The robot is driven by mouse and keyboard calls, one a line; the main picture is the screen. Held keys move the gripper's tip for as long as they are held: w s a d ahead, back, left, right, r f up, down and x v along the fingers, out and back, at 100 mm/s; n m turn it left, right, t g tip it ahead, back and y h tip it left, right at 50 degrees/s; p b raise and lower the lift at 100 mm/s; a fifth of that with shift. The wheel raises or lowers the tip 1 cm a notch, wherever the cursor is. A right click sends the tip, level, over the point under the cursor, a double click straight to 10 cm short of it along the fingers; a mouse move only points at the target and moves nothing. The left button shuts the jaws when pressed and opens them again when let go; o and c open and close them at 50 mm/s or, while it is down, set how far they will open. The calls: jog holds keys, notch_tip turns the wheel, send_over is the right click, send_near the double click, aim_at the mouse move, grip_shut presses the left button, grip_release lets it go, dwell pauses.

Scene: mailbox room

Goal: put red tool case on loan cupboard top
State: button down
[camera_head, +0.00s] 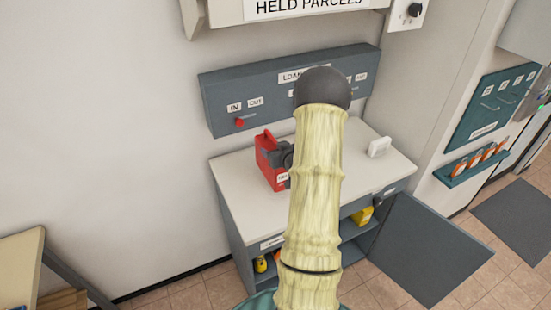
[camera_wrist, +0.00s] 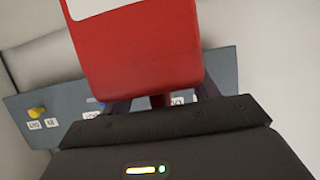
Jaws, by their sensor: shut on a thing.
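The red tool case (camera_head: 268,160) is upright over the left part of the white loan cupboard top (camera_head: 245,203). Its base looks level with the top, but I cannot tell whether it touches. My gripper (camera_head: 285,155) is at the right side of the case, partly hidden by my arm. In the wrist view the red case (camera_wrist: 140,50) fills the upper middle. My gripper (camera_wrist: 162,100) is shut on the red part nearest to it, likely the handle. My arm hides the middle of the cupboard top.
A grey panel (camera_head: 222,106) with switches stands behind the top. A small white object (camera_head: 379,147) is at the top's right. The top's front left is clear.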

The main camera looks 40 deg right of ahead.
jog(key=shift+r, duration=0.1)
jog(key=shift+d+f+p, duration=0.1)
jog(key=shift+f+p, duration=0.6)
jog(key=shift+f, duration=1.45)
jog(key=shift+c, duration=2)
grip_release()
jog(key=shift+s+f, duration=0.1)
jog(key=b+v, duration=0.3)
jog(key=v, duration=0.9)
jog(key=shift+b, duration=0.4)
